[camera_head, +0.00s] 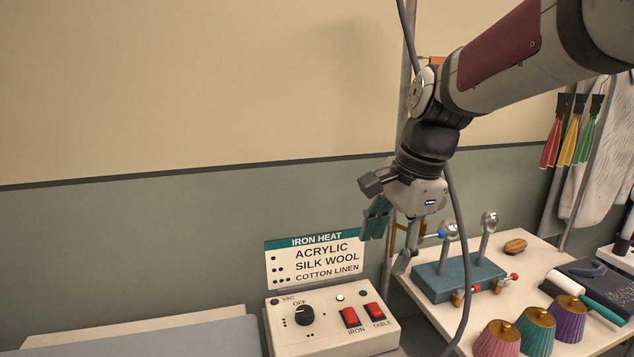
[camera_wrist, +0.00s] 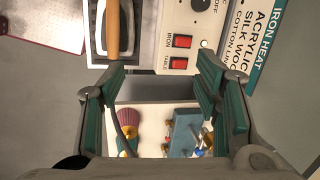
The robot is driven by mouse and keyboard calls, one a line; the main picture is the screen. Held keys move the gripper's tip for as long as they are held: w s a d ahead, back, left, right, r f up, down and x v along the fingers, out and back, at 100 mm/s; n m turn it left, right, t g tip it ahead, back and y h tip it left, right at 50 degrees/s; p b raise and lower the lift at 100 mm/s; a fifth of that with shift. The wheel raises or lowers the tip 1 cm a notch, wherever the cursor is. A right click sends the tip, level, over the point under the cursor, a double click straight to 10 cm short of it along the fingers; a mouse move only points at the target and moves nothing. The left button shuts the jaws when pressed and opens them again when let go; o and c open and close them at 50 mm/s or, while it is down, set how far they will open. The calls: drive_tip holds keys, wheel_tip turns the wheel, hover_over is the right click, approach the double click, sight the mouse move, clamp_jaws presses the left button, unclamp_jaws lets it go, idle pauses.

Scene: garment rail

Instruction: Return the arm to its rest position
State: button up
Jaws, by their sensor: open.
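My gripper (camera_head: 388,235) hangs from the arm right of the iron heat sign in the head view, in the air with its fingers pointing down. In the wrist view my gripper (camera_wrist: 165,105) shows its two green-padded fingers spread wide apart, with nothing between them. The arm reaches in from the upper right and bends down at the wrist. A dark cable runs down beside the wrist.
A control box (camera_head: 332,324) with a dial and two red switches stands below left of the gripper. The sign (camera_head: 314,262) stands behind it. A white table (camera_head: 440,318) at right bears a teal block (camera_head: 458,278) and several coloured cones.

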drive_tip(key=s+d+n+t+h, duration=0.1)
drive_tip(key=s+d+n, duration=0.3)
drive_tip(key=s, duration=0.6)
drive_tip(key=s+d+n+t+h, duration=0.1)
drive_tip(key=s+d+n, duration=0.3)
drive_tip(key=s+n, duration=0.5)
drive_tip(key=shift+s+r+t, duration=0.15)
drive_tip(key=shift+s+t, duration=0.3)
drive_tip(key=shift+t, duration=0.35)
